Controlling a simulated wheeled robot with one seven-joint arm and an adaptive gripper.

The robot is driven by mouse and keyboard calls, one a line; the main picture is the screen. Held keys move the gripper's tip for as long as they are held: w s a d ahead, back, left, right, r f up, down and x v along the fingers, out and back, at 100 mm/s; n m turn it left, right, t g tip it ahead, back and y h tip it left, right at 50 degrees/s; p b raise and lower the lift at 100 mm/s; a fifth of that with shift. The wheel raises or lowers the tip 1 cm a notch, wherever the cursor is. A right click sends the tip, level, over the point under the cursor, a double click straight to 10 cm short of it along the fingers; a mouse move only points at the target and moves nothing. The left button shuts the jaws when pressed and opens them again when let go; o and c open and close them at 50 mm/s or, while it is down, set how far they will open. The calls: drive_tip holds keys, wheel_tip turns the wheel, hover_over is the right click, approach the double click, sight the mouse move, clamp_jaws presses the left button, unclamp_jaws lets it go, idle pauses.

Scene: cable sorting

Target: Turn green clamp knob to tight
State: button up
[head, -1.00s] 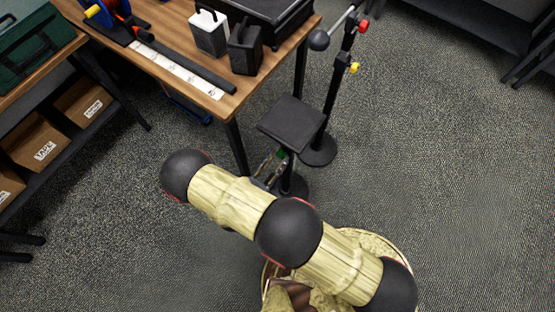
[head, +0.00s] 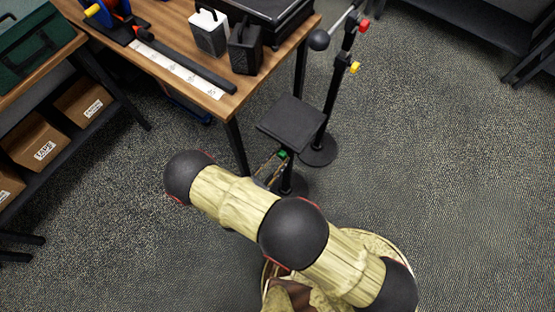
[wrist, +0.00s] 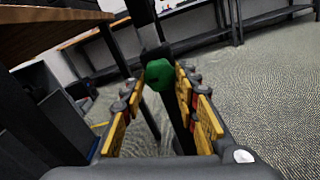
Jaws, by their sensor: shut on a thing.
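The green clamp knob (wrist: 159,75) is on a dark upright post in the wrist view, and its faceted face is toward me. In the head view the knob (head: 283,154) is a small green spot just below the black square platform of a stand (head: 291,122). My gripper (wrist: 160,88) has its yellow-padded fingers on either side of the knob and is shut on it. In the head view only a bit of my gripper (head: 271,167) shows beside the knob; my arm hides the rest. I cannot read any tight mark on the knob.
A wooden table (head: 262,93) is close to the left of the stand. It holds a white block (head: 210,34), a black block (head: 245,48) and a long ruler strip. A second stand (head: 330,110) with red and yellow knobs is just behind. Carpet at the right is clear.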

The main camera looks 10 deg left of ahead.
drive_tip(key=m+b, duration=0.2)
drive_tip(key=m, duration=1)
drive_tip(key=shift+m, duration=0.4)
drive_tip(key=shift+m+b, duration=0.6)
drive_tip(key=shift+m, duration=1.3)
drive_tip(key=o, duration=1.2)
drive_tip(key=shift+c, duration=0.2)
drive_tip(key=shift+r, duration=0.2)
